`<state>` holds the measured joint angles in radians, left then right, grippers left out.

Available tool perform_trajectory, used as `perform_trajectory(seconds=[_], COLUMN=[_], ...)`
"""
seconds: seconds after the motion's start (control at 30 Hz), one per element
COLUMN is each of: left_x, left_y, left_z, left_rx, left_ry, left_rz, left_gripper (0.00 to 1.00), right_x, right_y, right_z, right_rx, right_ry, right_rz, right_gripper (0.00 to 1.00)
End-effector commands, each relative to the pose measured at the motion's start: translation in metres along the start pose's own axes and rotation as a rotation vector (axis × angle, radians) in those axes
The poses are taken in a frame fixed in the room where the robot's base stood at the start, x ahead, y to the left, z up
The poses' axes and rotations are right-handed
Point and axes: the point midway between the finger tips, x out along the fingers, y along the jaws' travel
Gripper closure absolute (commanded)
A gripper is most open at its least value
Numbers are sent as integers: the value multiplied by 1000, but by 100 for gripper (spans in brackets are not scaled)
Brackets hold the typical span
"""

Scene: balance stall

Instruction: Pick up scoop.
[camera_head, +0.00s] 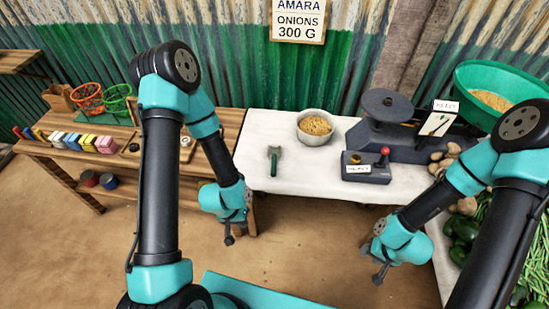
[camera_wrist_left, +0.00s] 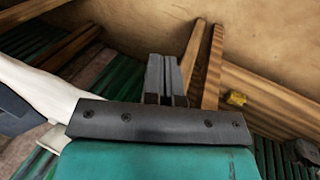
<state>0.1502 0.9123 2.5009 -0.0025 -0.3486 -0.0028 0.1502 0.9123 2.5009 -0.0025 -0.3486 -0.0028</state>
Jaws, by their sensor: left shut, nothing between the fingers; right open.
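The scoop (camera_head: 274,158) lies on the white-topped table in the head view, with a dark green and grey look. It lies left of and in front of a white bowl of grain (camera_head: 315,127). My left gripper (camera_head: 230,238) is shut and empty, low in front of the table and to the left of the scoop. The left wrist view shows its fingers (camera_wrist_left: 163,78) together with nothing between them. My right gripper (camera_head: 379,277) is open and empty, in front of the table and well to the right of the scoop. Neither gripper touches the scoop.
A dark scale (camera_head: 385,115) and a small box with a red knob (camera_head: 366,167) stand right of the bowl. A green pan of grain (camera_head: 500,85) is at far right. A wooden bench (camera_head: 115,160) with colourful blocks stands left. The white tabletop (camera_head: 300,178) around the scoop is clear.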

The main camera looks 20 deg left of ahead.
Motion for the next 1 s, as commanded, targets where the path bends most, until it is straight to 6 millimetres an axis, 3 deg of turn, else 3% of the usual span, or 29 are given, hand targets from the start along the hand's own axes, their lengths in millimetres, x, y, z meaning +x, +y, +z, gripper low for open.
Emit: perform_trajectory(seconds=[0.1,0.4,0.67,0.87,1.0], left_x=[0,0,0,-3,-12], left_y=[0,0,1,23,54], left_z=[0,0,-2,-27,-63], left_rx=[0,0,0,9,22], left_ry=[0,0,-2,-43,-106], left_rz=[0,0,2,18,3], left_gripper=[99,72,72,72,72], right_x=[0,0,0,0,0], right_y=[0,0,0,0,0], right_z=[0,0,0,0,0], right_rx=[0,0,0,0,0], right_ry=[0,0,0,0,0], right_rz=[0,0,0,0,0], right_gripper=[57,57,57,57,57])
